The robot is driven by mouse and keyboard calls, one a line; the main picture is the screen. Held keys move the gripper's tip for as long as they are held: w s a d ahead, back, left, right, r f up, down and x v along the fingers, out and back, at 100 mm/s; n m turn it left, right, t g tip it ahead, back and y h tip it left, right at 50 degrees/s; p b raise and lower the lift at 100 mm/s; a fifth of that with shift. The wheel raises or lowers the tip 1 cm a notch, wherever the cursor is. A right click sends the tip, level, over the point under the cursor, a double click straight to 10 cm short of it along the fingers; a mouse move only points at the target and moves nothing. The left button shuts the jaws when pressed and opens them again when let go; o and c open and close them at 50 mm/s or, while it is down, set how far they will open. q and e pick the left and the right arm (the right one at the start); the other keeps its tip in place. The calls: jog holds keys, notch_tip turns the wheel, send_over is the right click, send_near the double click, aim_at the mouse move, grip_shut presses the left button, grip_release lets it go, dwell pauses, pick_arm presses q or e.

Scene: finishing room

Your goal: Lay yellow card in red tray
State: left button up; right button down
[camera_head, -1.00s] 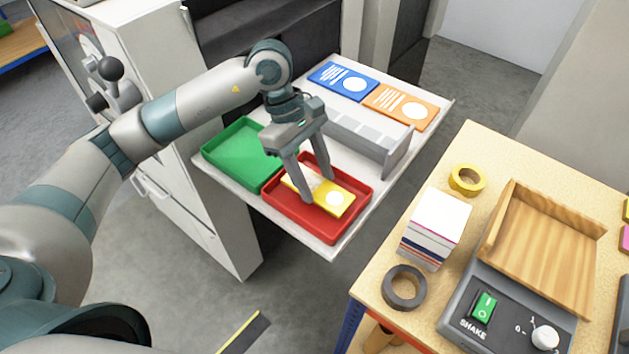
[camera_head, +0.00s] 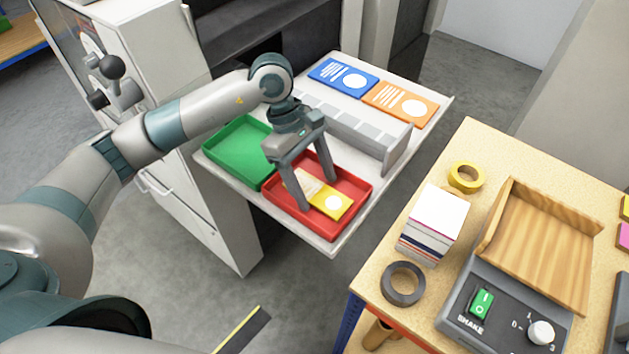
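The yellow card (camera_head: 333,204) lies in the red tray (camera_head: 287,219), with its white circle toward the right. It appears to rest on the tray floor. My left gripper (camera_head: 318,192) reaches down over the tray with one finger on each side of the card. Its fingers stand apart, with gaps to the card's edges, and it looks open. The fingers hide part of the card. My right gripper is not in view.
An empty green tray (camera_head: 238,150) stands left of the red tray on the white shelf (camera_head: 334,247). A grey divided rack (camera_head: 350,132), a blue card (camera_head: 342,77) and an orange card (camera_head: 399,104) are behind. A wooden-topped table (camera_head: 440,290) is at right.

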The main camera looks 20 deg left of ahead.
aim_at(306, 185)
pick_arm(q)
jog(key=shift+r, duration=0.2)
jog(key=shift+a, duration=0.1)
jog(key=b+v, duration=0.2)
jog(key=v, duration=0.4)
jog(key=shift+a+r, duration=0.25)
jog(key=shift+r, duration=0.45)
jog(key=shift+w, duration=0.1)
